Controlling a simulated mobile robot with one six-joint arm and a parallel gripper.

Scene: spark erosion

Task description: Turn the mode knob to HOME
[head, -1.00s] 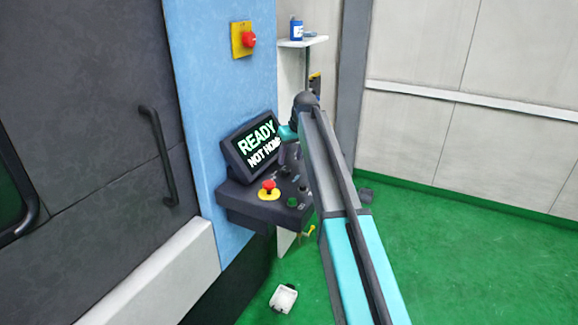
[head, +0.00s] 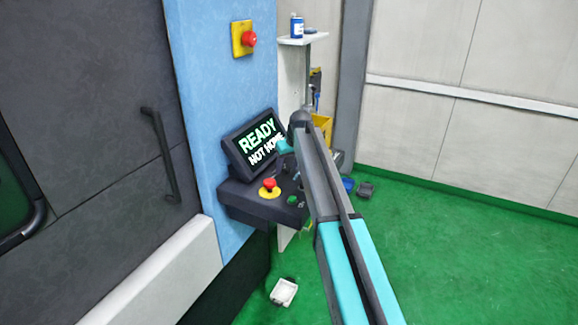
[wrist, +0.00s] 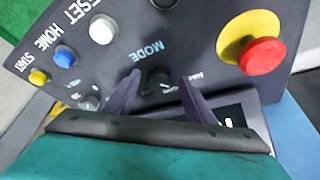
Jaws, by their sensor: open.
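The mode knob (wrist: 158,80) is a small dark knob under the MODE label on the dark control panel (wrist: 190,35). In the wrist view it sits between the two fingers of my gripper (wrist: 159,86). The fingers are open, one on each side of it, and I cannot tell whether they touch it. The knob's pointer setting is not readable. In the head view my arm covers part of the panel and my gripper. The screen (head: 257,142) above the panel reads READY and NOT HOME, its right end partly covered.
A red emergency stop on a yellow base (wrist: 262,55) is right of the knob. White (wrist: 103,29), blue HOME (wrist: 65,56) and yellow START (wrist: 39,77) buttons lie left. Another red stop (head: 248,39) is on the blue wall. Green floor at right is mostly clear.

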